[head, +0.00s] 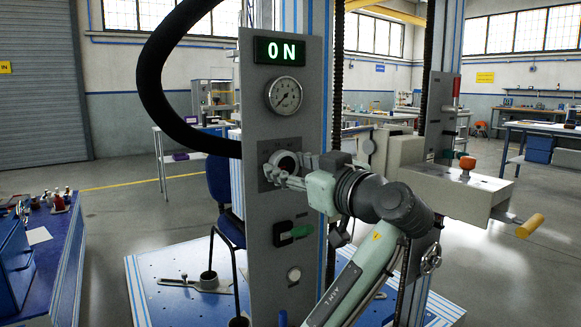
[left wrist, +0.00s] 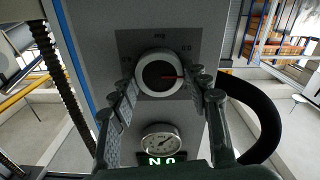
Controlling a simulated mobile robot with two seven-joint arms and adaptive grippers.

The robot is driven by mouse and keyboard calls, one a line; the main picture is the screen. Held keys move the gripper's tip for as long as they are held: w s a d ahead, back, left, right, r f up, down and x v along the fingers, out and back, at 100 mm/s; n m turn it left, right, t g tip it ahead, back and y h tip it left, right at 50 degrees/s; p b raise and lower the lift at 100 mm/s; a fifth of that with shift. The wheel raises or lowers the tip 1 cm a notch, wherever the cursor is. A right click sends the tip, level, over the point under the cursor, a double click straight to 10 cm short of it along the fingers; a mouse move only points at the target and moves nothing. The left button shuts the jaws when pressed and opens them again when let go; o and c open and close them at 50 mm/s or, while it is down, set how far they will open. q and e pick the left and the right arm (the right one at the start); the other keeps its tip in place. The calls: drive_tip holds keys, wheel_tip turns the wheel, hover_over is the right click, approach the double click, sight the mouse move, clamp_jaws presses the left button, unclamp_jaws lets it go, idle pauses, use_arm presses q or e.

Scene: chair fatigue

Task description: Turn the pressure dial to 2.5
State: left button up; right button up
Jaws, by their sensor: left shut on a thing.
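The pressure dial, a round knob with a pale rim (head: 285,161), sits on a grey square plate on the upright panel. In the left wrist view the dial (left wrist: 159,74) shows a dark face with a red pointer line towards the picture's right. My left gripper (head: 286,170) is shut on the dial. In the left wrist view its fingers (left wrist: 160,88) lie on either side of the rim. The pressure gauge (head: 284,96) is above the dial, and its needle appears to point lower left. The scale marks are too small to read. My right gripper is not in view.
A lit green ON display (head: 279,50) tops the panel (head: 260,200). A thick black hose (head: 150,80) curves left of the panel. A blue chair (head: 222,190) stands behind it.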

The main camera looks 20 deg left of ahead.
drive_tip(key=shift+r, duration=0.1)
use_arm(q)
drive_tip(key=shift+m, duration=0.4)
drive_tip(key=m+p, duration=0.1)
drive_tip(key=m, duration=0.1)
drive_tip(key=shift+m+p, duration=0.3)
drive_tip(key=shift+m, duration=0.1)
drive_tip(key=m+p, duration=0.1)
drive_tip(key=m, duration=0.1)
drive_tip(key=shift+m, duration=0.8)
drive_tip(key=shift+d+m, duration=0.1)
drive_tip(key=shift+m, duration=0.7)
drive_tip(key=shift+w+f+m, duration=0.1)
drive_tip(key=shift+m, duration=1.3)
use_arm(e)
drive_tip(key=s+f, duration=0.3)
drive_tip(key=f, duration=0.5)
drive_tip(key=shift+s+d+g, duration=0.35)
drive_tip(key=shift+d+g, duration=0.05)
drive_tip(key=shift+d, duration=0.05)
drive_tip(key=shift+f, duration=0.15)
